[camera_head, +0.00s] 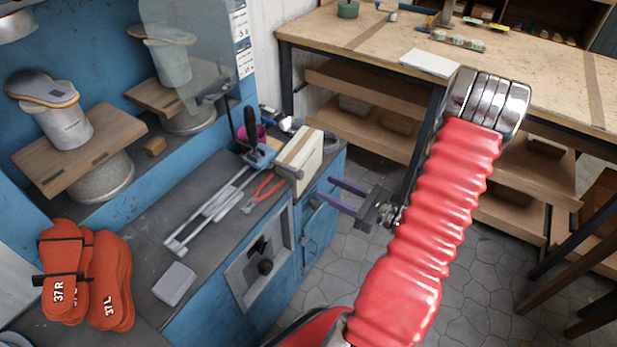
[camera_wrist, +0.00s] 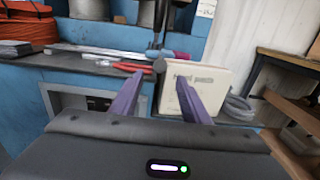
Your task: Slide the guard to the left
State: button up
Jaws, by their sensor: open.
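A clear, see-through panel, which looks like the guard (camera_head: 208,58), hangs at the right side of the blue machine. It stands in front of the right-hand shoe form (camera_head: 170,65); the left-hand shoe form (camera_head: 65,125) is uncovered. A dark handle-like part (camera_head: 214,93) shows near the panel's lower right corner. My gripper (camera_head: 325,188) is open and empty, with purple fingers. It is to the right of the machine's bench and well below the panel, apart from it. In the wrist view, my gripper (camera_wrist: 158,77) faces the bench; I cannot make out the panel there.
A white box (camera_head: 300,160) stands at the bench's right end, ahead of my fingers in the wrist view (camera_wrist: 203,82). Red-handled pliers (camera_head: 263,193), a metal frame tool (camera_head: 208,210) and orange soles (camera_head: 85,275) lie on the bench. A wooden workbench (camera_head: 385,50) stands behind.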

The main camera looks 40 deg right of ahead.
aim_at(302, 176)
jog(key=shift+x, duration=4.15)
jog(key=shift+c, duration=0.2)
grip_shut()
jog(key=shift+d, duration=0.25)
jog(key=shift+a, duration=0.3)
